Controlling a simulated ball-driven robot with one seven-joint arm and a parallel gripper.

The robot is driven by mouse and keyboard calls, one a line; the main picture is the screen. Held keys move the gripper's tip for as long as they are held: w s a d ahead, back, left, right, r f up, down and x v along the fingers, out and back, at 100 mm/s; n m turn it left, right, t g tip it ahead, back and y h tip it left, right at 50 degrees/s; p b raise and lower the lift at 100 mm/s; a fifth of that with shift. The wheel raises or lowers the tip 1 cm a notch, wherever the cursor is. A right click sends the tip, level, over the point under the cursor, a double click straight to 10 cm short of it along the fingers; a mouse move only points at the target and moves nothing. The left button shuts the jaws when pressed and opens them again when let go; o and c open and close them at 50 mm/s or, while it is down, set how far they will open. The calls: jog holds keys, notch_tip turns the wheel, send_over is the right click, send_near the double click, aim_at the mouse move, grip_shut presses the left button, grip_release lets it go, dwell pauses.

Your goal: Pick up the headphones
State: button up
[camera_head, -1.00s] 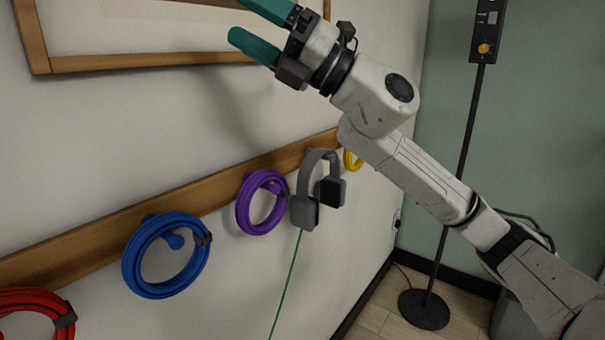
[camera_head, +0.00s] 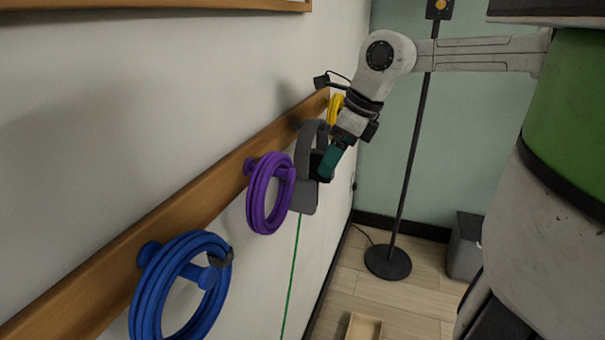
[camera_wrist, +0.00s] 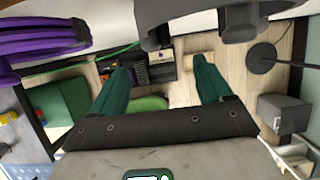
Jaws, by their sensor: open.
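The grey headphones (camera_head: 305,200) hang on a peg of the wooden wall rail, band up and ear cups down. My gripper (camera_head: 328,170) points downward at their right side in the head view and partly hides the darker far ear cup. Its teal fingers overlap in that view, and I cannot tell whether they touch the headphones. In the wrist view my gripper (camera_wrist: 160,72) is open with a wide empty gap. The dark grey headphones (camera_wrist: 200,12) cross the top edge there, beyond the fingertips and partly out of frame.
A purple coil (camera_head: 256,195) hangs just left of the headphones, a blue coil (camera_head: 147,295) nearer, and a yellow coil (camera_head: 334,108) behind. The wooden rail (camera_head: 200,195) runs along the wall. A black stand base (camera_head: 388,262) and grey bin (camera_head: 466,245) stand on the floor.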

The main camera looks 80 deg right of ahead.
aim_at(316, 180)
jog(key=x, duration=0.9)
jog(key=shift+w+a+p, duration=0.2)
jog(key=shift+w+p, duration=0.1)
jog(key=shift+w, duration=0.15)
jog(key=shift+c, duration=0.3)
jog(key=c, duration=1.2)
jog(key=shift+o, duration=0.2)
jog(key=shift+r, duration=0.1)
